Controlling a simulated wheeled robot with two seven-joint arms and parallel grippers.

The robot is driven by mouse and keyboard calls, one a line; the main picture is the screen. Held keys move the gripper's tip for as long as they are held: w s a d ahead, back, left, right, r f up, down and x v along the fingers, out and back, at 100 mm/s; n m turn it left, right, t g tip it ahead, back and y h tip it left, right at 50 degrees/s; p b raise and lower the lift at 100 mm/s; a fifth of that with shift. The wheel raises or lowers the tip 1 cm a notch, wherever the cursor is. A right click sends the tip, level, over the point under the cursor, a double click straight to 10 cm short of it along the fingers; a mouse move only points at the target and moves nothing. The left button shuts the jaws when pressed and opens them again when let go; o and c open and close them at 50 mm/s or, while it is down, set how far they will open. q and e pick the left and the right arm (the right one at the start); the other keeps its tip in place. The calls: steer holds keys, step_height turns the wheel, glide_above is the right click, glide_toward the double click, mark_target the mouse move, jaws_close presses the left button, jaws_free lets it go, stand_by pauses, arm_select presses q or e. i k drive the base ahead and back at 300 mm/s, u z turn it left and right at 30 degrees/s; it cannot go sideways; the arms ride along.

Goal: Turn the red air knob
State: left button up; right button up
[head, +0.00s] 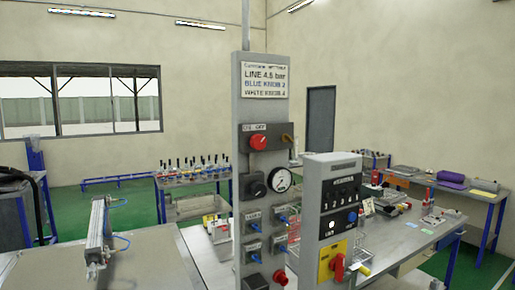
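A round red knob (259,142) sits near the top of the tall grey panel (247,75), under a small label that is too blurred to read surely. A second red knob or button (280,277) is low on the same panel. A red rotary handle (337,267) is on a yellow plate on the shorter grey box to the right. Neither of my grippers is in view.
The panel also carries a pressure gauge (279,180) and several blue-knobbed valves. The grey control box (331,175) stands close at its right. A metal cylinder (97,240) lies on the left bench. Benches with tools stand behind.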

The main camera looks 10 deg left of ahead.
mark_target(258, 142)
steer(key=z, duration=0.85)
steer(key=k, duration=0.1)
steer(key=u, duration=1.7)
steer(key=i, duration=0.55)
steer(key=z, duration=0.85)
